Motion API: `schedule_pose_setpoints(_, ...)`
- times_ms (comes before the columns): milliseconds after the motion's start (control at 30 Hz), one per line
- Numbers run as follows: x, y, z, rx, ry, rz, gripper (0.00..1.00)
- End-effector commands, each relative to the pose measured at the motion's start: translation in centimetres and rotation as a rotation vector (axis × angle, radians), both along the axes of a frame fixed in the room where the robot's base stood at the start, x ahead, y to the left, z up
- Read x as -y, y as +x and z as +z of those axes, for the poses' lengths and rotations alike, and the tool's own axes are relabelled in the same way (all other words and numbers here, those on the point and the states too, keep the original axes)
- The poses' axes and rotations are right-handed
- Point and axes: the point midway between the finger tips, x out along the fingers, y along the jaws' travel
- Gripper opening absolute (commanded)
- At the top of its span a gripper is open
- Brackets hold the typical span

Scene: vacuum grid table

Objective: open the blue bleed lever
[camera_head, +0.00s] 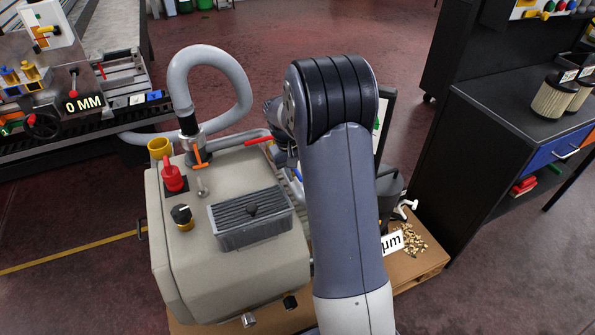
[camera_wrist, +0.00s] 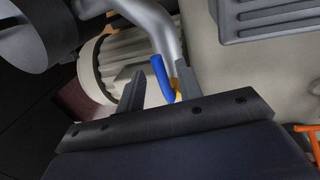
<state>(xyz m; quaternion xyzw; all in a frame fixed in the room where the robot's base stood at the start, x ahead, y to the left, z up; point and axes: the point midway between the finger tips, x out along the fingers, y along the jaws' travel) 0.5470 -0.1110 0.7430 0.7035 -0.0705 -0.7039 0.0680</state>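The blue bleed lever (camera_wrist: 161,78) shows in the wrist view as a short bent blue handle beside a grey pipe (camera_wrist: 157,25). A small yellow part (camera_wrist: 177,92) is at its lower end, by the right finger. My gripper (camera_wrist: 160,82) is open, with one finger on each side of the lever in the picture. A gap shows between the lever and the left finger. I cannot tell if the right finger touches it or how the depths compare. In the head view, a small blue bit (camera_head: 297,173) shows left of my arm, which hides most of the gripper.
A beige pump (camera_head: 200,265) with a red lever (camera_head: 258,141), an orange lever (camera_head: 200,152) and a grey hose (camera_head: 245,75) stands left of my arm. A ribbed cylinder (camera_wrist: 107,68) lies behind the left finger. A dark workbench (camera_head: 500,150) stands at right.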

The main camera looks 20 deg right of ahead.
Motion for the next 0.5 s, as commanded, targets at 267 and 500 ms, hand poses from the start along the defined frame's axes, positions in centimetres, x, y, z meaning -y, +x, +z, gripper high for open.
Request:
schedule_pose_setpoints(267, 0.06, 0.00, -0.21, 0.000, 0.000, 0.000, 0.34)
schedule_pose_setpoints(500, 0.06, 0.00, -0.18, 0.000, 0.000, 0.000, 0.16)
